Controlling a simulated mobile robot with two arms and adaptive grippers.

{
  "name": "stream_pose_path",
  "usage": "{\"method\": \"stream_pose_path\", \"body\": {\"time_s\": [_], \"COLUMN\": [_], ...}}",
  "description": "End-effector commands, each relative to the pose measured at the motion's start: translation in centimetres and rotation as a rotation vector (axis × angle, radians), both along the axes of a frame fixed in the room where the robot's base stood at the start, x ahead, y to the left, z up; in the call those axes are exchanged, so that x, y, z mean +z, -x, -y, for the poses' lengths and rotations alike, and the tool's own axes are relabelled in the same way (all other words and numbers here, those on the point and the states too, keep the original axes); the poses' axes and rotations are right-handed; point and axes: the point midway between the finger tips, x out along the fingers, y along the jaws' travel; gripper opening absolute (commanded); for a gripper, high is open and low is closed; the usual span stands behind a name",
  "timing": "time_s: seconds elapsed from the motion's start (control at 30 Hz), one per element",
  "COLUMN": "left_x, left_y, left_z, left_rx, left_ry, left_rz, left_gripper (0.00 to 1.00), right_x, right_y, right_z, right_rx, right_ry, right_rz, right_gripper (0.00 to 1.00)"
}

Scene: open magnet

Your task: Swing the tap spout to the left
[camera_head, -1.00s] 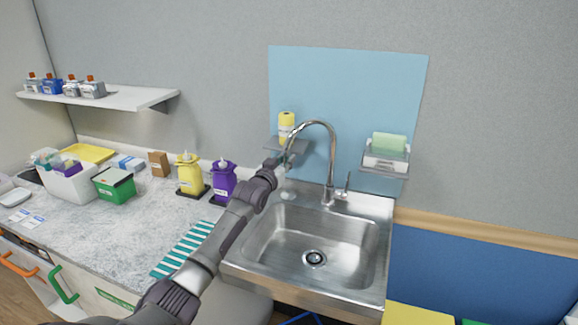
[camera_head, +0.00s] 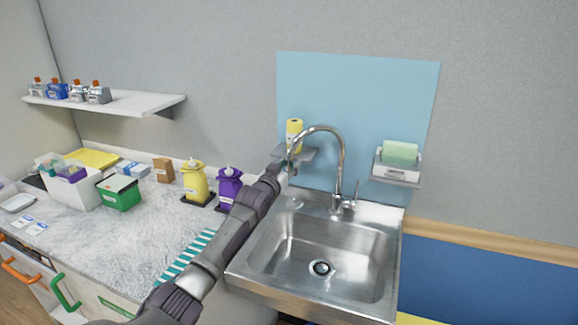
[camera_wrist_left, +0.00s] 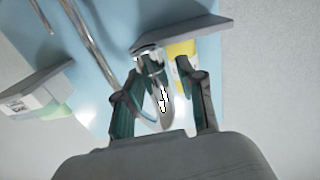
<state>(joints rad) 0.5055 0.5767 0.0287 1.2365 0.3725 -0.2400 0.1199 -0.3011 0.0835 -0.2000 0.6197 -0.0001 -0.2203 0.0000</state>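The chrome tap (camera_head: 342,165) stands at the back of the steel sink (camera_head: 320,255). Its arched spout points to the left in the head view, with its end near the yellow bottle's small shelf. My left gripper (camera_head: 288,166) is at the spout's hanging end. In the left wrist view, the fingers of my left gripper (camera_wrist_left: 165,75) are apart. The spout (camera_wrist_left: 160,100) lies between them, nearer the left finger; I cannot tell whether they touch. My right gripper is not in view.
A yellow bottle (camera_head: 294,132) stands on a small shelf just behind the spout. A soap holder (camera_head: 397,169) is on the wall at right. Purple (camera_head: 229,186) and yellow (camera_head: 194,182) dispensers stand on the counter left of the sink. The basin is empty.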

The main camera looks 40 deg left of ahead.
Motion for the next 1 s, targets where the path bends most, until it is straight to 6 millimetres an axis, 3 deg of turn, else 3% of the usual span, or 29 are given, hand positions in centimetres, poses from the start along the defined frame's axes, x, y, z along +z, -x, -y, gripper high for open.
{"method": "stream_pose_path", "body": {"time_s": [0.47, 1.0], "left_x": [0.1, 0.1], "left_y": [0.9, 10.5], "left_z": [0.4, 2.5], "left_rx": [-0.004, -0.001], "left_ry": [-0.001, -0.001], "left_rz": [0.004, 0.003], "left_gripper": [0.48, 0.48], "right_x": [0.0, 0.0], "right_y": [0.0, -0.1], "right_z": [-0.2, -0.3], "right_rx": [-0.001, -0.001], "right_ry": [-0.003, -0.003], "right_rz": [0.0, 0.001], "right_gripper": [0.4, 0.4]}}
